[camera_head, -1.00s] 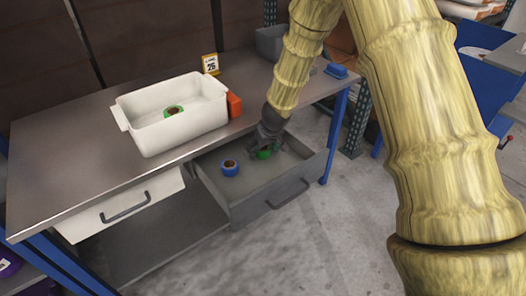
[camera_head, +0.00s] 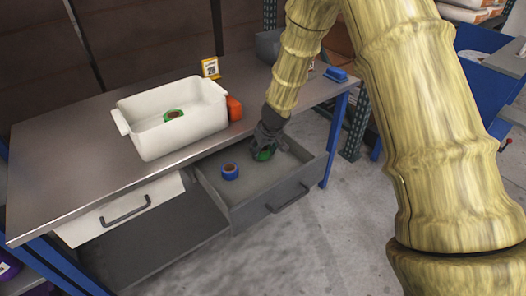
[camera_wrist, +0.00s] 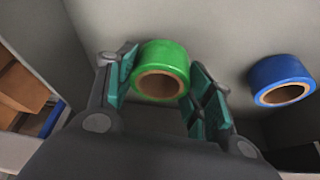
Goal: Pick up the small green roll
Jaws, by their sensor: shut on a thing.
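A small green roll (camera_wrist: 165,60) with a brown core sits between the fingers of my gripper (camera_wrist: 160,85) in the wrist view. The fingers are shut on its sides. In the head view my gripper (camera_head: 266,146) is over the open grey drawer (camera_head: 262,196), and the green roll (camera_head: 264,154) shows partly behind the fingers. Whether the roll touches the drawer floor is hard to tell.
A blue roll (camera_head: 230,171) lies in the drawer, left of my gripper, and also shows in the wrist view (camera_wrist: 281,80). The white bin (camera_head: 172,142) stands on the metal table (camera_head: 60,165) beside an orange object (camera_head: 235,108). The tabletop edge overhangs the drawer's back.

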